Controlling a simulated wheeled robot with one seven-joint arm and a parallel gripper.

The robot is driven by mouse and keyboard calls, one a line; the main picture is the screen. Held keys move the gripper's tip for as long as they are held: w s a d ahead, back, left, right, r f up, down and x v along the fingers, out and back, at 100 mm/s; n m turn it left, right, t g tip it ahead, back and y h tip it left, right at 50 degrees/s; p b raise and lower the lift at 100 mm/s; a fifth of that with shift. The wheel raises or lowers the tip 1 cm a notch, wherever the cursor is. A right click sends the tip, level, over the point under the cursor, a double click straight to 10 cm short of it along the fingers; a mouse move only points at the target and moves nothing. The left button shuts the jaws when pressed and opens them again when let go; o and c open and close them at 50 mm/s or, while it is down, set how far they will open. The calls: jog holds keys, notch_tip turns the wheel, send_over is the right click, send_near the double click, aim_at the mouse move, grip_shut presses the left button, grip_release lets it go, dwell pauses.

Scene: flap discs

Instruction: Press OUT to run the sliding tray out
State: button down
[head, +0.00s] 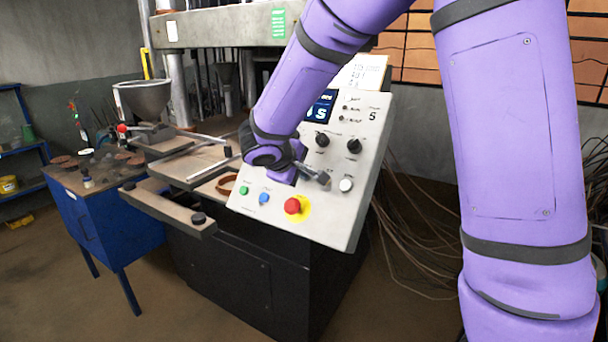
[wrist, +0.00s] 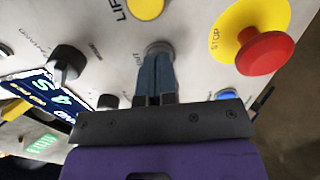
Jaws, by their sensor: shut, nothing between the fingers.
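The slanted pale control panel (head: 330,226) stands at the right front of the press. My gripper (head: 325,179) is shut and empty at the panel's lower middle. In the wrist view my fingertips (wrist: 158,56) lie over a round grey-rimmed button (wrist: 158,46), hiding most of its face. The label beside it is partly covered; its visible letters look like the end of OUT. Whether the tips touch or press the button I cannot tell. A flat tray-like surface (head: 203,160) shows left of the panel; I cannot tell for sure that it is the sliding tray.
The red stop button (head: 292,205) on its yellow disc is close by, also in the wrist view (wrist: 264,52). A yellow button (wrist: 146,8) marked LIFT is beside the fingers. Dark knobs (head: 322,140) and a screen are higher up. A blue cabinet (head: 92,225) stands left.

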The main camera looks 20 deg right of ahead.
jog(key=shift+w+d+f, duration=0.1)
jog(key=shift+d+f, duration=0.1)
jog(key=shift+d, duration=0.05)
dwell(0.6)
jog(key=shift+a, duration=0.1)
jog(key=v, duration=0.7)
jog(key=shift+a+r, duration=0.25)
dwell(0.5)
jog(key=shift+s, duration=0.3)
jog(key=s+d+r+m+g+y, duration=0.1)
jog(key=s+d+r+m+y, duration=0.2)
jog(key=s, duration=0.4)
jog(key=s+d+r+m+g, duration=0.1)
jog(key=s+d+r, duration=0.2)
jog(key=s+d, duration=0.3)
jog(key=s+m+t+y, duration=0.1)
jog(key=s+m+y, duration=0.2)
jog(key=s, duration=1.2)
jog(key=shift+a+r+t+y, duration=0.3)
jog(key=shift+r+y, duration=0.15)
jog(key=shift+y, duration=0.55)
dwell(0.6)
